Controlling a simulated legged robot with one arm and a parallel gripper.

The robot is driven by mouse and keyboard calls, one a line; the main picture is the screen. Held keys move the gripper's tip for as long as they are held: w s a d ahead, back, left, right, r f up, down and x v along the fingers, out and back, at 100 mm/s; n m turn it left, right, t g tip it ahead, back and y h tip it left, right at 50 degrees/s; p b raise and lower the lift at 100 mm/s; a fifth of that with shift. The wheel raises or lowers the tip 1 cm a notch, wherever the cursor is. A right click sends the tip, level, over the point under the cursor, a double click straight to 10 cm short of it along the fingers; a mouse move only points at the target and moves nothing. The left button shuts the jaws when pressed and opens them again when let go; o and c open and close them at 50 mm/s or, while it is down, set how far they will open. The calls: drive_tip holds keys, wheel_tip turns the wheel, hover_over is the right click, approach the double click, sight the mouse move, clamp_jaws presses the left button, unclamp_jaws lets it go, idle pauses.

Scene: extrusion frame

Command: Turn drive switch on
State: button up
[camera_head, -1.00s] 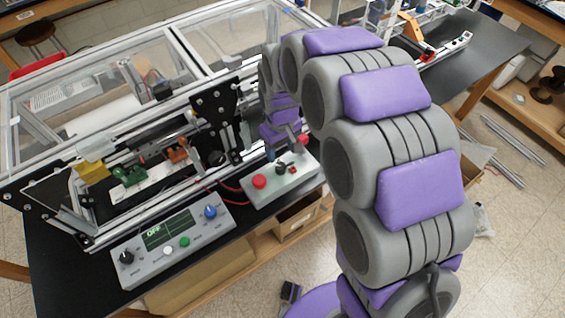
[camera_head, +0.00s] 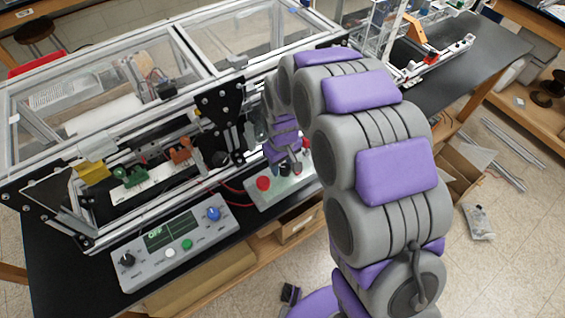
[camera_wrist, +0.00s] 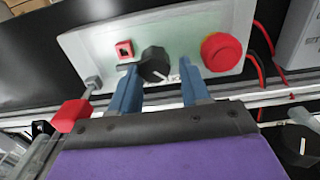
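The small grey control box (camera_head: 262,201) sits at the bench's front edge. In the wrist view, the box face (camera_wrist: 85,42) carries a black rotary knob (camera_wrist: 155,64), a round red button (camera_wrist: 220,52) and a small red square switch (camera_wrist: 125,49). No label naming the drive switch is readable. My gripper (camera_wrist: 158,75) is open and empty. Its blue fingertips are on either side of the black knob, with a gap visible each side; I cannot tell whether they reach past its top. In the head view, my gripper (camera_head: 290,168) covers much of the box's right part.
A larger panel (camera_head: 172,242) to the left shows "OFF" on its display and has a blue knob (camera_head: 213,214), a green button (camera_head: 187,244) and a white button. The extrusion frame (camera_head: 150,75) stands behind. A red-ended lever (camera_wrist: 70,116) is left of my fingers in the wrist view.

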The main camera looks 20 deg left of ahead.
drive_tip(key=shift+d+r, duration=0.15)
drive_tip(key=shift+d, duration=0.5)
drive_tip(key=c, duration=0.7)
drive_tip(key=shift+a+m, duration=0.3)
drive_tip(key=shift+a, duration=0.1)
drive_tip(key=shift+c, duration=0.2)
drive_tip(key=m, duration=0.1)
drive_tip(key=m+p, duration=0.1)
drive_tip(key=m, duration=0.1)
drive_tip(key=m+p, duration=0.1)
drive_tip(key=shift+d, duration=0.25)
drive_tip(key=m+p, duration=0.2)
drive_tip(key=m, duration=0.3)
drive_tip(key=shift+a, duration=0.1)
drive_tip(key=m+p, duration=0.1)
drive_tip(key=m, duration=0.3)
drive_tip(key=shift+p, duration=0.4)
drive_tip(key=shift+m+p, duration=0.75)
drive_tip(key=shift+m, duration=1.35)
drive_tip(key=o, duration=1)
